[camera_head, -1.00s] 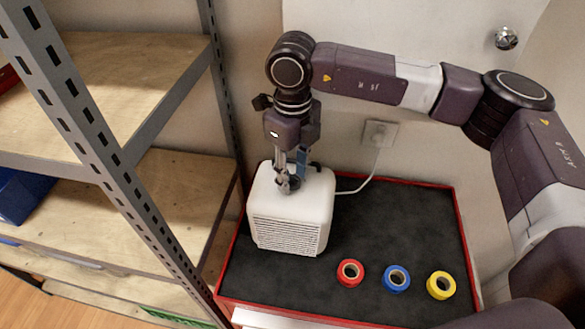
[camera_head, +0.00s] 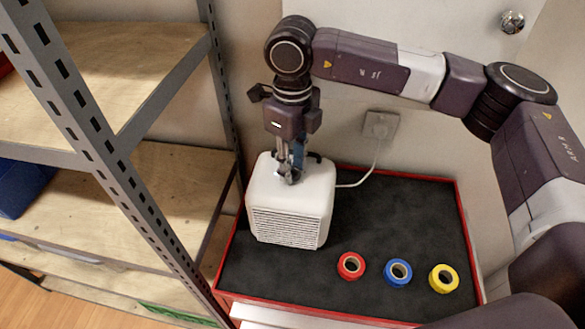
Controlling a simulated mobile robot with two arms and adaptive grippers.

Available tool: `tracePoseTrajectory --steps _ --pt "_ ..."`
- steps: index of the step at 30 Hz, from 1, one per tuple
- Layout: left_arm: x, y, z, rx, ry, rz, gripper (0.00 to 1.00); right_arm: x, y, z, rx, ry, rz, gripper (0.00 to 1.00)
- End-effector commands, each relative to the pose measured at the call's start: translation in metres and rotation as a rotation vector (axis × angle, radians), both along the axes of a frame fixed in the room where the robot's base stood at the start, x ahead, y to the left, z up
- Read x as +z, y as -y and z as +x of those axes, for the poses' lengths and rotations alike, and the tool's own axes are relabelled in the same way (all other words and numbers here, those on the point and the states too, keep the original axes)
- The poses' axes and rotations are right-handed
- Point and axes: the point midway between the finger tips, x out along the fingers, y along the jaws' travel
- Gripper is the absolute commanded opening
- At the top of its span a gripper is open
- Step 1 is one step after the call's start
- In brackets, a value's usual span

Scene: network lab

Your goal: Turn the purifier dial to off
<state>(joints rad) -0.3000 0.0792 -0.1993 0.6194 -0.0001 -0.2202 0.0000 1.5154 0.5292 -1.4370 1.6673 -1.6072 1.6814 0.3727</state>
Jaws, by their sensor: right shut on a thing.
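The white purifier (camera_head: 318,196) stands upright on the dark mat of a red-edged cabinet top, its slatted grille facing front. My right gripper (camera_head: 293,178) points straight down at the purifier's top, its fingers shut on the small dial there. The dial is mostly hidden by the fingers, so its setting cannot be read. My left gripper is not in view.
Red (camera_head: 351,266), blue (camera_head: 398,272) and yellow (camera_head: 443,278) tape rolls lie in a row on the dark mat (camera_head: 410,215). A metal shelf rack (camera_head: 110,160) stands close on the left. A white cable runs from the purifier to a wall socket (camera_head: 380,125).

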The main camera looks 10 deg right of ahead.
Motion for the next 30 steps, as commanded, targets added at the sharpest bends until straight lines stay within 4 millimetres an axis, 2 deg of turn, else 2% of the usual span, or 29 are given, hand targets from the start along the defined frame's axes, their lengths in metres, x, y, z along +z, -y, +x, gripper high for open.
tracePoseTrajectory --steps 1,12,21,30 --pt "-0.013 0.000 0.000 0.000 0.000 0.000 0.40 -0.005 -0.001 0.001 0.030 0.005 0.002 0.02" --pt "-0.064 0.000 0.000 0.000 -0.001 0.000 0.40 -0.005 -0.001 0.002 0.360 0.007 0.003 0.02" --pt "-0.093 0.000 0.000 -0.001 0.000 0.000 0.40 -0.003 -0.001 0.001 0.646 0.006 0.002 0.02" --pt "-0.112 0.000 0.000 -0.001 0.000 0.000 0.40 -0.002 -0.001 0.001 0.931 0.006 0.002 0.02"
